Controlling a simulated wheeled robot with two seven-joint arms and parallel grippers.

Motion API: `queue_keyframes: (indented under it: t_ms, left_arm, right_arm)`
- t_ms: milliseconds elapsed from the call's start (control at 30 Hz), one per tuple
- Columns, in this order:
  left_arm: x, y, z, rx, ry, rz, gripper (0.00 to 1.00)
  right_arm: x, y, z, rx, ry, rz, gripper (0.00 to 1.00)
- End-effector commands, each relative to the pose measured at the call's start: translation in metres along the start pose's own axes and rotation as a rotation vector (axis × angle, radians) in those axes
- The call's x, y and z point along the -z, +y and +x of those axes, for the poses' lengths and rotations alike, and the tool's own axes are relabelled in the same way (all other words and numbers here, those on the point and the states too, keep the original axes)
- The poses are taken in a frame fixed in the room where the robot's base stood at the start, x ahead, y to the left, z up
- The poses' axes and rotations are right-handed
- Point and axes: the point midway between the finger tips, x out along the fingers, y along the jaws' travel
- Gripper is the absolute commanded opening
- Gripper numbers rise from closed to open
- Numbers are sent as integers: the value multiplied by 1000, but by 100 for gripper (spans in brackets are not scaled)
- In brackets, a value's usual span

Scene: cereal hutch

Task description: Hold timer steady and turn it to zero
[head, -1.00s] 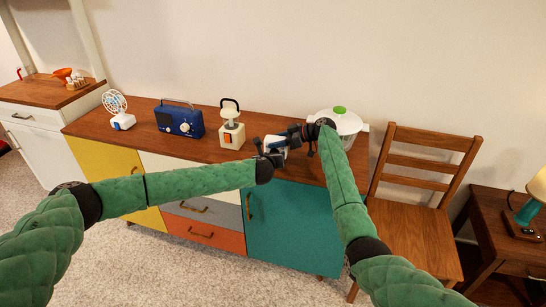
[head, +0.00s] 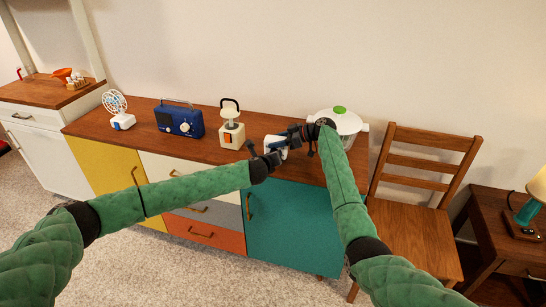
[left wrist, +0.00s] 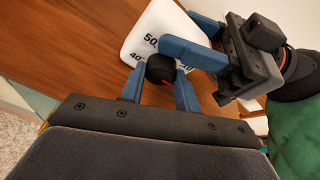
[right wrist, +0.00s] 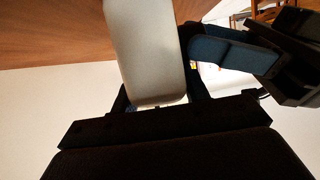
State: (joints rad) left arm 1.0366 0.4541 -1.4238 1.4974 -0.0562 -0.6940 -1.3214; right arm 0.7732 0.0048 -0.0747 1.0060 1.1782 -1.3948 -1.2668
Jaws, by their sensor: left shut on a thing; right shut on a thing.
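The timer (left wrist: 147,38) is a white slab with black dial numbers, standing on the cabinet top in front of the salad spinner. Its black knob (left wrist: 160,69) has a red mark. My left gripper (left wrist: 159,80) is shut on the knob from the front, fingers on either side of it. My right gripper (head: 284,143) is shut on the white timer body, which also shows between its fingers in the right wrist view (right wrist: 147,50). The two grippers are close together, and they hide part of the dial.
On the wooden cabinet top (head: 185,146) stand a fan (head: 118,110), a blue radio (head: 180,121), a cream lantern (head: 231,130) and the white salad spinner (head: 345,122). A wooden chair (head: 420,210) stands to the right. The cabinet top between lantern and timer is mostly free.

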Motion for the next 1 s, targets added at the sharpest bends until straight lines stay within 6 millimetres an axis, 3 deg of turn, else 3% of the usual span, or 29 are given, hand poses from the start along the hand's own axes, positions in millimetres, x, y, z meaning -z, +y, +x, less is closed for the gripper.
queue_keyframes:
  t_ms: [400,967,1000]
  left_arm:
    - [1,2,0,81,10,-206,9]
    - [0,2,0,96,11,-243,9]
    - [0,2,0,95,11,-243,36]
  right_arm:
    - [0,0,0,-1,0,0,18]
    - [0,0,0,-1,0,0,18]
    - [0,0,0,-1,0,0,18]
